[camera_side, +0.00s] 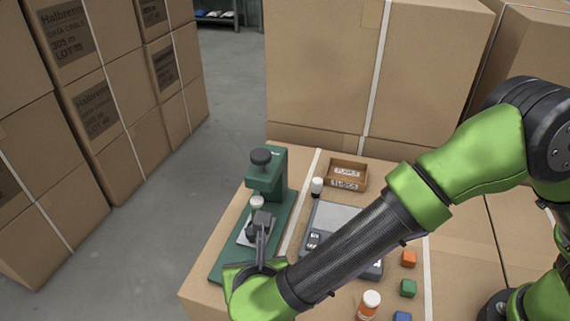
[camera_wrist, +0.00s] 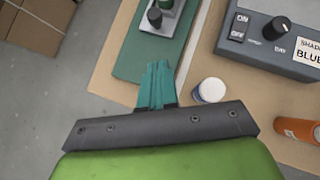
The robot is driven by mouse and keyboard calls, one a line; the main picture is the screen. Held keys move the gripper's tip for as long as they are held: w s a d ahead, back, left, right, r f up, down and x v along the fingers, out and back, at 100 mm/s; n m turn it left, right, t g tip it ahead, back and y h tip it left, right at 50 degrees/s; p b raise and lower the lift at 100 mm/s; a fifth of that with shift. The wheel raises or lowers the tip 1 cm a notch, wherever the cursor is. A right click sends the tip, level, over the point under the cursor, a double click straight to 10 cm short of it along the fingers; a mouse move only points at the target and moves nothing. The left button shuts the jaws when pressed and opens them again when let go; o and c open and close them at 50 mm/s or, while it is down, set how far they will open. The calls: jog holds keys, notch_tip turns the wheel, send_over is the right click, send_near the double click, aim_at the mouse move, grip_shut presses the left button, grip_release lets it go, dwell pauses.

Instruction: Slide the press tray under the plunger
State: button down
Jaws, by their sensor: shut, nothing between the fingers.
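The green press (camera_side: 278,185) stands at the left of the carton top, with a black knob on top and a pale plunger end (camera_side: 257,202) below its head. The light grey press tray (camera_side: 242,239) lies on the green base, on the near side of the column, partly covered by my arm's end. In the wrist view the tray (camera_wrist: 177,27) shows at the top, with a black upright handle (camera_wrist: 155,17). My gripper (camera_wrist: 158,68) has its teal fingers shut and empty. In that view they overlap the base's near end, below the tray and apart from the handle in the picture.
A grey control box (camera_wrist: 265,45) stands right of the press. A white-capped bottle (camera_wrist: 210,90) appears right of my fingers, and an orange bottle (camera_side: 369,305) farther right. The carton edge is at the left.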

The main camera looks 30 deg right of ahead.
aim_at(252, 239)
jog(key=x, duration=0.4)
jog(key=w, duration=0.2)
jog(key=w+d, duration=0.1)
jog(key=shift+w+f, duration=0.2)
jog(key=shift+f, duration=0.05)
jog(key=shift+w+d, duration=0.15)
jog(key=shift+w, duration=0.3)
jog(key=shift+w+d, duration=1.65)
jog(key=shift+d, duration=0.15)
